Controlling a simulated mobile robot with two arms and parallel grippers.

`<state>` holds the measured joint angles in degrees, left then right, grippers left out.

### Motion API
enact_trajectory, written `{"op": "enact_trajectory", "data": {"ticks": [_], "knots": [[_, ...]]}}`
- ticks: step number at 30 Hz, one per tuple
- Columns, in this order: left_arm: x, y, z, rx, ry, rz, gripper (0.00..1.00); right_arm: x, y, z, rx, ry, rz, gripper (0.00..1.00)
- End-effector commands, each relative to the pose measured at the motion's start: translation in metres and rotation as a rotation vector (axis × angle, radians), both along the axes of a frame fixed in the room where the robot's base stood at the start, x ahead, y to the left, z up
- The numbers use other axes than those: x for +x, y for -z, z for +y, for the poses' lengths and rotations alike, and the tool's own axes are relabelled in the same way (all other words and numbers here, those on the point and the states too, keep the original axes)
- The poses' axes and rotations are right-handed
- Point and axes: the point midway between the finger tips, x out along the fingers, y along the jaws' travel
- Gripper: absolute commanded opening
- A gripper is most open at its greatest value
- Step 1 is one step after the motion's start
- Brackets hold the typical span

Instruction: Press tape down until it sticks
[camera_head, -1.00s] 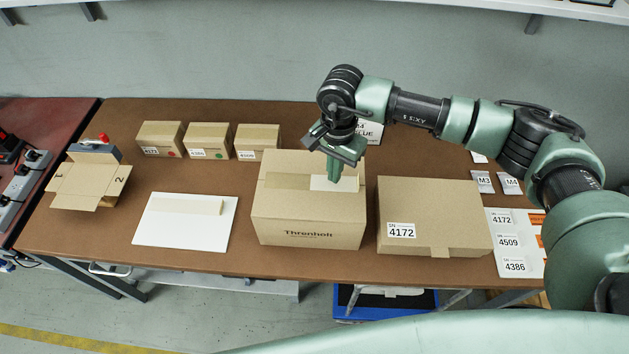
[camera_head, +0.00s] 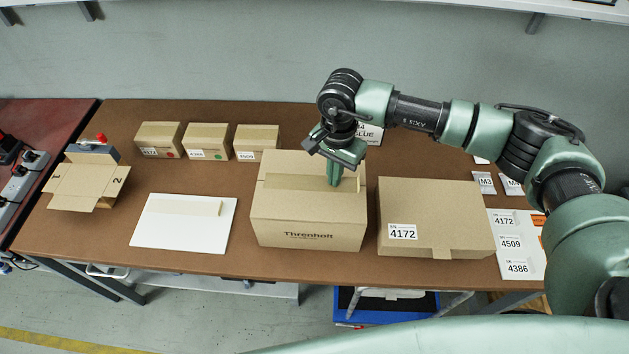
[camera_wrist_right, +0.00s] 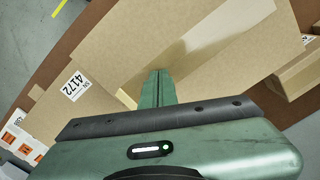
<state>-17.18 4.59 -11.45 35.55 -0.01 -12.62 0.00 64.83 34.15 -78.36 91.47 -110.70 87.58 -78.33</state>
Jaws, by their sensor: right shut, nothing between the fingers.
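The large carton marked Threnholt (camera_head: 308,222) stands on the middle of the table. A tan tape strip (camera_head: 298,184) lies across its top, its right end partly hidden by my right gripper. My right gripper (camera_head: 334,184) points down with its fingers shut and empty, tips at the tape near the right part of the carton top. In the right wrist view, the shut fingers (camera_wrist_right: 158,78) are over the carton top (camera_wrist_right: 200,60); I cannot tell how firmly they touch. Another pale tape strip (camera_head: 190,207) lies on a white sheet (camera_head: 165,232) to the left. My left gripper is not in view.
A closed carton labelled 4172 (camera_head: 440,215) stands close on the right. Three small boxes (camera_head: 207,140) stand at the back, and an open-flapped box (camera_head: 85,182) is at far left. A label sheet (camera_head: 515,250) lies at the right edge.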

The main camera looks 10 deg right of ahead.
Motion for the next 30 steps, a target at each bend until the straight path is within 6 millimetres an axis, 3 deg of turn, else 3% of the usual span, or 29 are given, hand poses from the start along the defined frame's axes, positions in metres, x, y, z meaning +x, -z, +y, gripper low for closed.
{"op": "enact_trajectory", "data": {"ticks": [21, 30], "knots": [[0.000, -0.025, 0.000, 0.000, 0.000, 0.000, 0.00, 0.000, -0.066, 0.000, 0.000, 0.000, -0.001, 0.00], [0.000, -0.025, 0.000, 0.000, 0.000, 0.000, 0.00, 0.000, -0.070, 0.000, 0.000, 0.000, 0.000, 0.00]]}}
